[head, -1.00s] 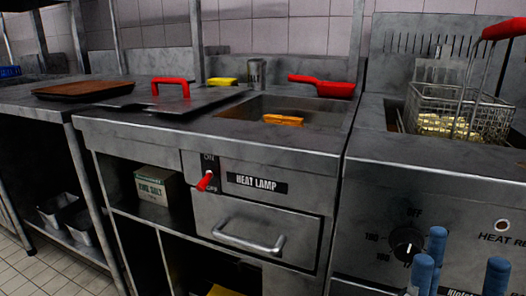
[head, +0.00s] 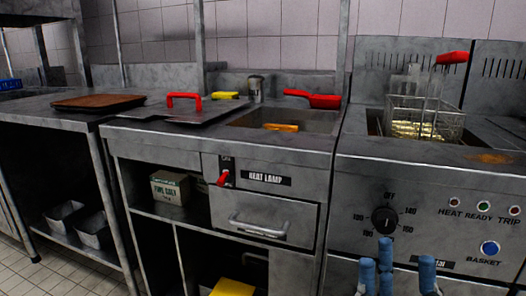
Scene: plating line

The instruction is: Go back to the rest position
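My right gripper (head: 400,274) shows at the bottom edge, in front of the fryer's front panel. Its blue fingertips stand apart with nothing visible between them, so it is open and empty. Its lower part is cut off by the frame. My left gripper is not in view. The fryer (head: 350,160) stands at the right, with a dial (head: 384,220) and a blue basket button (head: 490,248). A wire basket (head: 425,122) with a red handle (head: 453,58) sits in the fryer and holds yellow fries.
Left of the fryer is the heat lamp station (head: 225,143), with an orange piece (head: 281,127) in its well. A red scoop (head: 313,99), a red-handled lid (head: 184,103) and a brown board (head: 98,102) lie on the counters. A box (head: 170,188) stands on the shelf below.

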